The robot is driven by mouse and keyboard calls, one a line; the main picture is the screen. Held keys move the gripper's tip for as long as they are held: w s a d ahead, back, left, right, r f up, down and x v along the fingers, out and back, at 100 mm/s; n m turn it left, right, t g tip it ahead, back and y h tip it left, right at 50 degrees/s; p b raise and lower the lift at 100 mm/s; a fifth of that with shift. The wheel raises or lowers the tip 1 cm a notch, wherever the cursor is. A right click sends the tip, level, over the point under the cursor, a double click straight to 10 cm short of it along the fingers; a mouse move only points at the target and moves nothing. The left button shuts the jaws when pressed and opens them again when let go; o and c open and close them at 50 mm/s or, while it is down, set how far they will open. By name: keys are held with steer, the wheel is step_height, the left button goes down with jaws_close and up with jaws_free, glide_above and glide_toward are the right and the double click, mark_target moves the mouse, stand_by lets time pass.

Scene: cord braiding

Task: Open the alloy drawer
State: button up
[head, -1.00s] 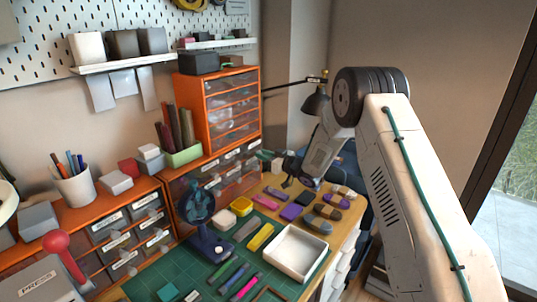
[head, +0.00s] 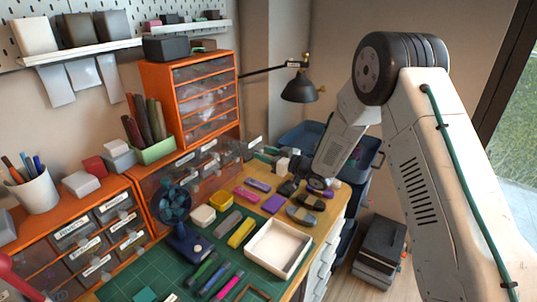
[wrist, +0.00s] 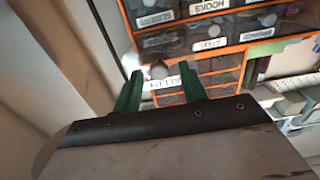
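My gripper has two green fingers and is open in the wrist view (wrist: 161,78), with a clear gap between the fingertips. A drawer label (wrist: 166,82), partly hidden and seeming to read ALLOY, shows between the fingers. A rounded grey knob (wrist: 158,70) is just above it, between the fingertips; I cannot tell whether either finger touches it. In the head view my wrist reaches low beside the right end of the orange drawer cabinet (head: 140,185). A white label (head: 254,143) shows there; whether its drawer is pulled out is unclear.
Other labelled drawers, one marked HOOKS (wrist: 208,6), surround it. A blue fan (head: 176,205), a white tray (head: 278,248) and several coloured pieces lie on the bench below. A black lamp (head: 300,90) and a blue tub (head: 303,135) stand behind my arm.

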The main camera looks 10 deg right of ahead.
steer(key=v, duration=0.7)
steer(key=shift+s+d, duration=0.25)
steer(key=shift+s, duration=0.05)
